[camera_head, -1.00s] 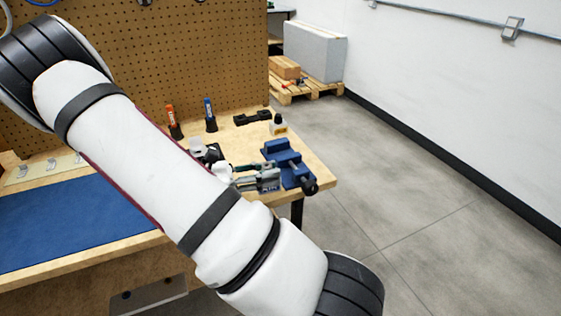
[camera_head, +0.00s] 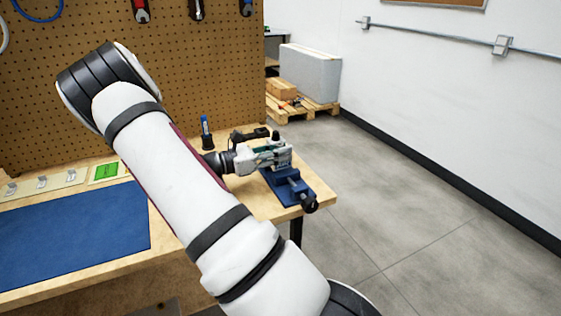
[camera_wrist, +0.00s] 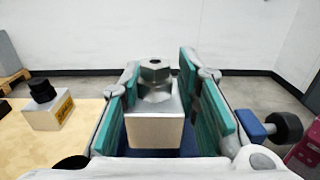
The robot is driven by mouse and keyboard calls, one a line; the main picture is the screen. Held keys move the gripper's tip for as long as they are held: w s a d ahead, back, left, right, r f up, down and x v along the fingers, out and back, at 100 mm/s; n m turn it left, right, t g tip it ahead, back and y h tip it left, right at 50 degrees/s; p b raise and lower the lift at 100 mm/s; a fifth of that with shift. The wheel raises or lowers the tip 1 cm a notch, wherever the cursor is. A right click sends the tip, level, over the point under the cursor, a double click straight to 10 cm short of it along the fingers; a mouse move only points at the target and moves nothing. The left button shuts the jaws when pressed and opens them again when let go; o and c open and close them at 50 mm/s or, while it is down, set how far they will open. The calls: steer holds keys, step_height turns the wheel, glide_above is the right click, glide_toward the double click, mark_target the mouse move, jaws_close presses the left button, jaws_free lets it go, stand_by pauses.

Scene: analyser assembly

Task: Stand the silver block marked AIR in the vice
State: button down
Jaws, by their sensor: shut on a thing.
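My gripper (camera_head: 280,153) is shut on the silver block (camera_wrist: 155,132), seen between the teal finger pads in the wrist view. The block has a metal hex fitting on its top and looks upright. No AIR marking can be read on the face I see. The blue vice (camera_head: 292,190) stands at the right end of the bench. My gripper is over the vice in the head view and hides its rear part. Parts of the vice also show in the wrist view (camera_wrist: 251,125), below and right of the block. I cannot tell whether the block touches the vice.
A blue marker in a black holder (camera_head: 206,135) stands near the pegboard (camera_head: 215,60). A blue mat (camera_head: 70,235) covers the left bench.

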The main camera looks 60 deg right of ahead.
steer(key=shift+d, duration=0.25)
steer(key=f, duration=0.1)
steer(key=d+f+b, duration=0.1)
steer(key=shift+w+f, duration=0.15)
steer(key=shift+f, duration=0.6)
steer(key=shift+f, duration=0.1)
steer(key=c, duration=1.2)
jaws_free()
